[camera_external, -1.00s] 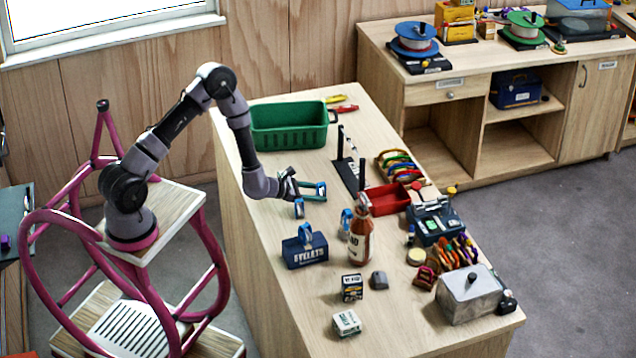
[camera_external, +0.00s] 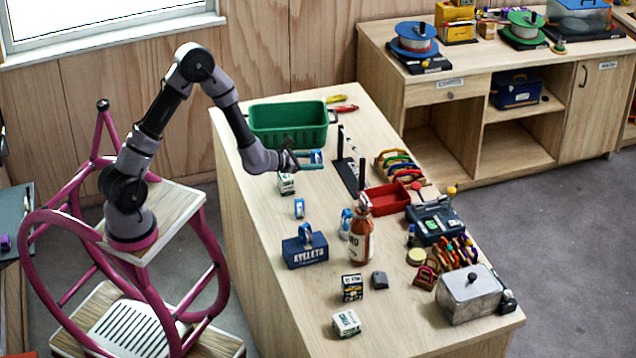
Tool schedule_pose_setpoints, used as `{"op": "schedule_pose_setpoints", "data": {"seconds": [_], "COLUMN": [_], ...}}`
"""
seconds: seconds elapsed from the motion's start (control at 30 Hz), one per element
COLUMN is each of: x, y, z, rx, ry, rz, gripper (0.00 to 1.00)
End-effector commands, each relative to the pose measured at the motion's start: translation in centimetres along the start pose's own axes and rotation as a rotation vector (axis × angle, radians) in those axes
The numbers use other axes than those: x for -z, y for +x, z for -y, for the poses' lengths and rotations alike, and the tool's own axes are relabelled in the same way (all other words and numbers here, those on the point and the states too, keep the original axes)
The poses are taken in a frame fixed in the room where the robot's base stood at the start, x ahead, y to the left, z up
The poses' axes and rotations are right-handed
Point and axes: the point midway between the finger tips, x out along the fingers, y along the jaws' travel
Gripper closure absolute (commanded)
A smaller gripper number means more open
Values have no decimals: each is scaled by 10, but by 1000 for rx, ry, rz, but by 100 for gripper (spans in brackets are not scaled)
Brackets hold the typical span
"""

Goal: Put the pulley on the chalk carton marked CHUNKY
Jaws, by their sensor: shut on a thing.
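My gripper (camera_external: 306,160) is raised above the far left part of the workbench, in front of the green bin. It is shut on a small blue thing, apparently the pulley (camera_external: 317,157), held clear of the bench top. Similar small blue pieces stand on the bench, one at the left (camera_external: 299,208) and one beside the bottle (camera_external: 346,222). A white and green carton (camera_external: 286,185) stands just below my gripper. A dark and white carton (camera_external: 352,288) and another white and green carton (camera_external: 346,324) stand nearer the front. I cannot read which carton says CHUNKY.
The green bin (camera_external: 288,142) is just behind my gripper. A black stand with upright posts (camera_external: 350,174), a red tray (camera_external: 390,200), an orange-brown bottle (camera_external: 361,240) and a blue EYELETS box (camera_external: 305,250) are obstacles. The front left of the bench is clear.

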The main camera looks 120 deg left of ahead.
Motion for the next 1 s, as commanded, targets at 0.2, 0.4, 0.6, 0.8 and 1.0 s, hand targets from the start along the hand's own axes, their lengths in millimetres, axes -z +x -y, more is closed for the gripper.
{"op": "schedule_pose_setpoints", "data": {"seconds": [0.2,0.4,0.6,0.8,1.0], "x": [-12,-11,-4,29,48], "y": [-33,-67,-84,-73,-65], "z": [-35,-59,-68,-63,-58], "rx": [-276,-474,-563,-574,-573], "ry": [-109,-195,-234,-238,-240], "rz": [-53,-101,-130,-137,-133], "gripper": [100,100,100,100,100]}}
